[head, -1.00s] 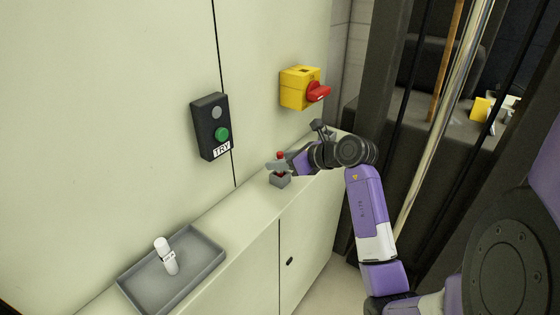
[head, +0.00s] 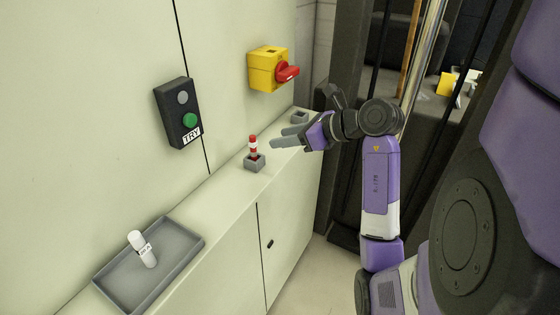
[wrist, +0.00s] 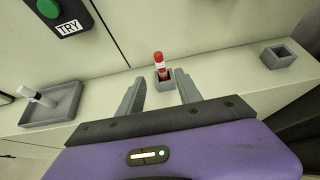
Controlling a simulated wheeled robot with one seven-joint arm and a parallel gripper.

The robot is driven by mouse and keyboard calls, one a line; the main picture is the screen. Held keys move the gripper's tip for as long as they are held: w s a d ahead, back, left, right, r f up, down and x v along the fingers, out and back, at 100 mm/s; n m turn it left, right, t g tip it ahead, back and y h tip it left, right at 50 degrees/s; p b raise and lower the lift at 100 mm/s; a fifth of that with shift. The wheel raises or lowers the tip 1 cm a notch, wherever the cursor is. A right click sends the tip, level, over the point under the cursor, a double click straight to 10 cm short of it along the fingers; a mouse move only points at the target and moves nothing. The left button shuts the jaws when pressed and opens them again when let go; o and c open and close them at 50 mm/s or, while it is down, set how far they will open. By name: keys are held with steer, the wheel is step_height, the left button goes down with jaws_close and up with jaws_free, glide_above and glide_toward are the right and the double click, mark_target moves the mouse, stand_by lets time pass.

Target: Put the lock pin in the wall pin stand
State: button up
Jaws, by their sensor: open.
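A red-and-white pin (head: 253,146), seemingly the lock pin, stands upright in a small grey square stand (head: 254,164) on the ledge along the wall. My gripper (head: 277,137) is open and empty, to the right of the pin, with its fingers pointing toward it. In the wrist view, the pin (wrist: 158,62) shows beyond and between the fingertips, apart from them. A second grey square stand (head: 299,118) is at the far end of the ledge, and it looks empty in the wrist view (wrist: 279,57). I cannot tell which is the wall pin stand.
A grey tray (head: 186,257) with a labelled white cylinder (head: 142,249) is at the near left of the ledge. A black TRY button box (head: 178,113) and a yellow switch with a red handle (head: 268,68) are on the wall. The ledge between tray and pin is clear.

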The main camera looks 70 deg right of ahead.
steer(key=w+a+r+t+y, duration=0.1)
steer(key=w+a+t+y, duration=0.15)
steer(key=w+a, duration=0.4)
steer(key=w+a+t+y, duration=0.2)
steer(key=w+a+y, duration=0.1)
steer(key=a, duration=0.7)
steer(key=s+a+r+m+t+y, duration=0.1)
steer(key=a+r+m+t+y, duration=0.2)
steer(key=a, duration=0.6)
steer(key=s+a+r+m+t+y, duration=0.2)
steer(key=a+r+m+t, duration=0.1)
steer(key=a, duration=0.6)
steer(key=s+a+f+m+g+h, duration=0.2)
steer(key=s+f+m+g+h, duration=0.1)
steer(key=s+f+m, duration=0.6)
steer(key=s+a+f+m+g+h, duration=0.3)
steer(key=s+f+m, duration=0.5)
steer(key=m, duration=1)
steer(key=shift+s+a+f+g+h, duration=0.35)
steer(key=shift+s+g+h, duration=0.4)
steer(key=shift+s, duration=0.3)
